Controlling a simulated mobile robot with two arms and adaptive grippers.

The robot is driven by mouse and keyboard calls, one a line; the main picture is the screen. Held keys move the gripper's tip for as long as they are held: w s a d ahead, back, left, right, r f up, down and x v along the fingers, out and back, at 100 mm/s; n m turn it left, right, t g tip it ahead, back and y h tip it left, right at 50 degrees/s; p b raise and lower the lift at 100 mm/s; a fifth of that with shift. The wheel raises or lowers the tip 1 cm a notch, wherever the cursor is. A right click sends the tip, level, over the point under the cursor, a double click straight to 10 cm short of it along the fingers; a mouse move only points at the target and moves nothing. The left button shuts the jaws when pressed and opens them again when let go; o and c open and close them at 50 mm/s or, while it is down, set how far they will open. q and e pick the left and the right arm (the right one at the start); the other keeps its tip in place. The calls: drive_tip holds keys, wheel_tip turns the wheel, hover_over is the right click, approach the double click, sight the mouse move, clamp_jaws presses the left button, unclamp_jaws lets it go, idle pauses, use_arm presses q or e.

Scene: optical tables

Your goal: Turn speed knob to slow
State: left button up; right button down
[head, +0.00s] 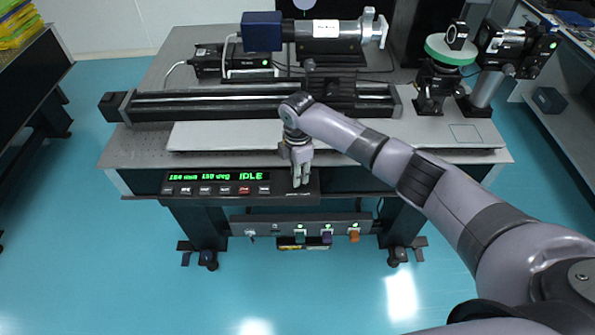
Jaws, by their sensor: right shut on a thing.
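A black control panel (214,196) runs along the front edge of the optical table. Its green display (215,176) ends in the word IDLE, and a row of small buttons, one of them red (244,190), sits below it. My right gripper (301,180) points down at the right end of this panel, its fingers shut. The speed knob itself is hidden behind the fingers, so its setting cannot be read. My left gripper is not in view.
A long black linear rail (230,105) lies across the table (140,150) behind the panel. A blue-ended cylinder device (263,32) and a green ring mount (450,50) stand farther back. The floor in front is clear.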

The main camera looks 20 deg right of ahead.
drive_tip(key=shift+n, duration=0.8)
drive_tip(key=c, duration=1.3)
unclamp_jaws()
drive_tip(key=shift+c, duration=0.2)
wheel_tip(320, 180, up, 12)
